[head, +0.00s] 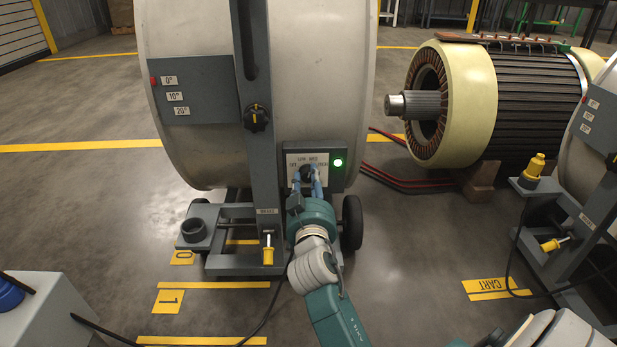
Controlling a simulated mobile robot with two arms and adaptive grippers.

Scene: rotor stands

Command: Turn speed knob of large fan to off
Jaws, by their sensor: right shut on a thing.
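The large fan (315,60) is a big pale drum on a grey wheeled stand in the middle of the head view. Its speed control panel (338,179) sits low on the drum's front, with a green light lit at its upper right. The speed knob (306,172) is dark and mostly hidden by my fingers. My right gripper (307,180) has blue fingertips and is shut on the knob at the panel. The knob's exact pointer setting cannot be read. My left gripper is not in view.
A black knob (257,118) is on the stand's upright above the panel. A yellow-handled lever (268,250) stands at the base. A large motor (480,95) lies right, with red cables on the floor. Another stand (560,225) is at the right edge.

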